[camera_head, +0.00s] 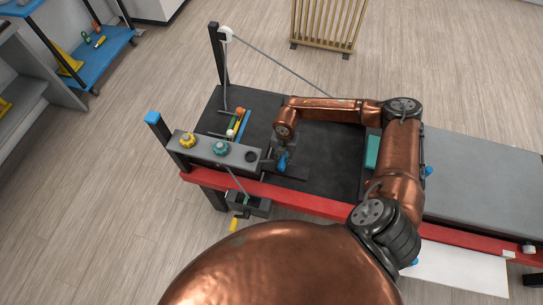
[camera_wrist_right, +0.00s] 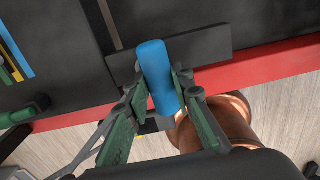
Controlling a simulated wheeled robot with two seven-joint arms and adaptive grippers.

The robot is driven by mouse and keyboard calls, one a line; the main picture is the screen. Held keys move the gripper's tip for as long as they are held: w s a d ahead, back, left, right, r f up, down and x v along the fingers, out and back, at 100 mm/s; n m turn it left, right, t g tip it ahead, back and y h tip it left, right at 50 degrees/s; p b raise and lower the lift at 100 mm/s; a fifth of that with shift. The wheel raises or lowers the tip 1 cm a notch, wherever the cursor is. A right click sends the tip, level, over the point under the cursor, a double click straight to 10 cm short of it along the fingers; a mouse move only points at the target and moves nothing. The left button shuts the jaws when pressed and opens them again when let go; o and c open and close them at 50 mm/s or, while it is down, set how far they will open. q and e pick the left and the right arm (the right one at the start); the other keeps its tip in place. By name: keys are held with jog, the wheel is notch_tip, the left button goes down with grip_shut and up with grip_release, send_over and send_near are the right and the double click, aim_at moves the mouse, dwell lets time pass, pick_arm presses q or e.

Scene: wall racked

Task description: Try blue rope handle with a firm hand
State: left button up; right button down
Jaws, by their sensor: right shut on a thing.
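The blue rope handle (camera_head: 283,161) is a short blue cylinder near the front edge of the dark bench top. In the right wrist view the blue handle (camera_wrist_right: 156,72) lies between the two green-sided fingers. My right gripper (camera_head: 277,163) is shut on it, and in the right wrist view the gripper's (camera_wrist_right: 159,88) fingers touch it on both sides. The rope itself cannot be made out. My left gripper is not in view.
A grey rail with a yellow knob (camera_head: 187,140) and a teal knob (camera_head: 220,148) stands left of the handle. Colored strips (camera_head: 240,124) lie behind it. A small vise-like box (camera_head: 248,205) hangs at the red front edge (camera_head: 310,203). A teal block (camera_head: 372,151) lies to the right.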

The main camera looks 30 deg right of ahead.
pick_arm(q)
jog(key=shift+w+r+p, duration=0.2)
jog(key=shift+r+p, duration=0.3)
pick_arm(e)
jog(key=shift+s+d, duration=0.55)
jog(key=shift+s, duration=0.2)
jog(key=shift+s+d+f, duration=0.1)
jog(key=shift+d, duration=0.05)
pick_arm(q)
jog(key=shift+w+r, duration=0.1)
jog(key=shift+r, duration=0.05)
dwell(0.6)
pick_arm(e)
jog(key=c, duration=1.6)
grip_release()
jog(key=shift+w+a, duration=0.2)
jog(key=shift+w, duration=0.05)
jog(key=shift+w+r, duration=0.1)
jog(key=shift+r, duration=0.2)
pick_arm(q)
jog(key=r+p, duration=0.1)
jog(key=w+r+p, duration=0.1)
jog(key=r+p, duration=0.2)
jog(key=p, duration=0.1)
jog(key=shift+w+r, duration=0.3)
pick_arm(e)
notch_tip(320, 180, up, 18)
jog(key=shift+r, duration=0.25)
